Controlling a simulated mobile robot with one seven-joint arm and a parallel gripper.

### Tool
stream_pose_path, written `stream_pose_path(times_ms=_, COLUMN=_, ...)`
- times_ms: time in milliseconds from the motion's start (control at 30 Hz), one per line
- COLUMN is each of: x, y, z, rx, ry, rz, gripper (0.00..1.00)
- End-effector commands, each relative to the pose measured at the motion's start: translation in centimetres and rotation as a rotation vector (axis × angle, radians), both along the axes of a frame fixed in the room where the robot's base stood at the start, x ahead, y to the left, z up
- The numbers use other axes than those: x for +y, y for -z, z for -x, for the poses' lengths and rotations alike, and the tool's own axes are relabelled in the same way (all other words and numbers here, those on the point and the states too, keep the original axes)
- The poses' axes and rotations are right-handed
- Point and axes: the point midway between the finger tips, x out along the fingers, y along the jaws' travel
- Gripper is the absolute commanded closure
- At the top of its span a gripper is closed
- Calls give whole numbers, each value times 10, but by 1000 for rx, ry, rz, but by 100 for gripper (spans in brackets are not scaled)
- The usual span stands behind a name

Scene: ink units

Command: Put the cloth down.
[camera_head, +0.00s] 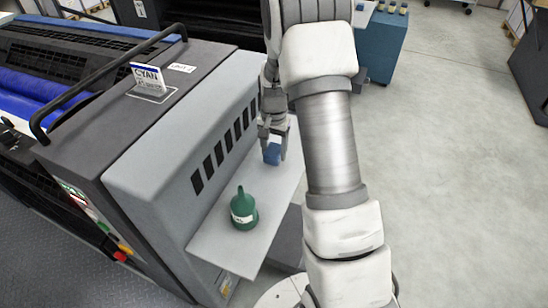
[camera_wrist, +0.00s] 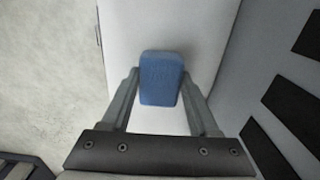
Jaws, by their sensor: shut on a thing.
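The cloth (camera_head: 271,154) is a small blue folded block. My gripper (camera_head: 272,150) is shut on it over the far part of the pale side shelf of the machine. In the wrist view the cloth (camera_wrist: 161,78) sits between the two fingers of my gripper (camera_wrist: 161,85), with the pale shelf surface (camera_wrist: 200,25) beneath it. I cannot tell whether the cloth touches the shelf. The shelf (camera_head: 222,248) also shows in the head view.
A green bottle (camera_head: 243,210) with a white label stands on the near part of the shelf. The grey vented machine wall (camera_head: 160,190) runs along the shelf's left side. A CYAN sign (camera_head: 148,78) stands on the machine top. Open floor (camera_head: 450,180) lies to the right.

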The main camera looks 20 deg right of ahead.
Motion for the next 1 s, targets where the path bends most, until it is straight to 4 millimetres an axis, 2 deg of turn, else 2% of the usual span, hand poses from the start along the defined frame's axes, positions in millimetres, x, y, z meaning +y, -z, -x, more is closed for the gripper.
stream_pose_path(times_ms=100, x=0, y=21, z=1, rx=5, ry=1, rz=-1, gripper=91)
stream_pose_path(times_ms=200, x=-1, y=31, z=1, rx=3, ry=1, rz=0, gripper=91)
stream_pose_path(times_ms=533, x=-1, y=34, z=0, rx=1, ry=1, rz=0, gripper=91)
stream_pose_path(times_ms=567, x=-1, y=34, z=0, rx=1, ry=1, rz=0, gripper=37)
stream_pose_path(times_ms=700, x=-1, y=33, z=0, rx=1, ry=1, rz=0, gripper=12)
stream_pose_path(times_ms=733, x=-1, y=33, z=0, rx=1, ry=1, rz=0, gripper=9)
stream_pose_path(times_ms=1000, x=-1, y=32, z=0, rx=1, ry=1, rz=0, gripper=9)
